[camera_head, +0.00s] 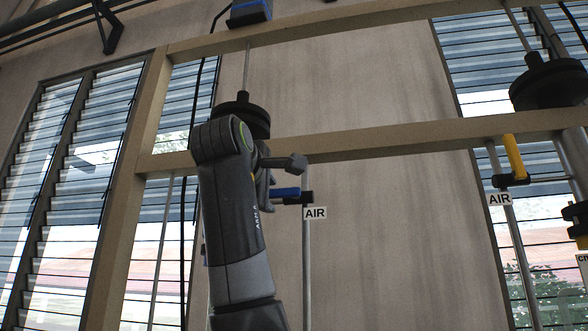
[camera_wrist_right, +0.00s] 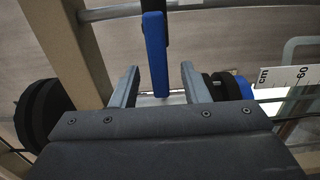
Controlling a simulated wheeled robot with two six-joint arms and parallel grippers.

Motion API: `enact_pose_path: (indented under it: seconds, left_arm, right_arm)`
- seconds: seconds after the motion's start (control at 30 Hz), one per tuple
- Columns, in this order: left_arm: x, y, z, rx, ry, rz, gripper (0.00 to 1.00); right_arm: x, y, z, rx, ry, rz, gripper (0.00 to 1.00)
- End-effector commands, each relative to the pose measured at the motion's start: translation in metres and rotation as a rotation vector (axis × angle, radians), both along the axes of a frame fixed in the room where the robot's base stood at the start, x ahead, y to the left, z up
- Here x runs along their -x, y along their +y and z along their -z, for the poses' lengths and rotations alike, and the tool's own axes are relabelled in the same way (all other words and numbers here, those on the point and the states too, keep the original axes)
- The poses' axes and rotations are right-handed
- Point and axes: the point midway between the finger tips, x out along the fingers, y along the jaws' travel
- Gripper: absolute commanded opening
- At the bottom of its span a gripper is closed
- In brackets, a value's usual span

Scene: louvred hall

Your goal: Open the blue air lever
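The blue air lever (camera_head: 287,192) sticks out level to the left from a dark valve on a thin vertical pipe, above an AIR label (camera_head: 315,213). My right gripper (camera_head: 282,177) is at the lever and partly hides it. In the right wrist view, the blue lever (camera_wrist_right: 155,50) runs down between the two fingers of my right gripper (camera_wrist_right: 160,72). The fingers are open, with a gap on each side of the lever. My left gripper is not in view.
A yellow lever (camera_head: 514,157) stands upright on another pipe at the right, with its own AIR label (camera_head: 499,199). A wooden frame (camera_head: 390,137) crosses above my gripper. Black round weights (camera_head: 549,82) hang at the right. A ruler (camera_wrist_right: 285,78) shows in the wrist view.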

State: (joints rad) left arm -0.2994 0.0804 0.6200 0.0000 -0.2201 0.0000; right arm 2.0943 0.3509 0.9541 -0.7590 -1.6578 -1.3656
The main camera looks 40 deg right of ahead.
Motion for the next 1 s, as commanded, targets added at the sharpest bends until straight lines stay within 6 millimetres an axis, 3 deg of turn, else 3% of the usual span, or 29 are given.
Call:
enact_pose_path:
  seconds: [0.2,0.73,1.0]
  left_arm:
    - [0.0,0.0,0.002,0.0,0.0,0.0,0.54]
    - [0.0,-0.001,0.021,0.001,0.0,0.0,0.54]
    - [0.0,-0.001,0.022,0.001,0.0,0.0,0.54]
  right_arm:
    - [0.003,0.004,0.0,0.0,-0.003,-0.001,0.41]
    - [0.042,0.049,0.0,0.001,-0.002,-0.001,0.41]
    - [0.046,0.053,-0.001,0.001,-0.002,0.0,0.41]
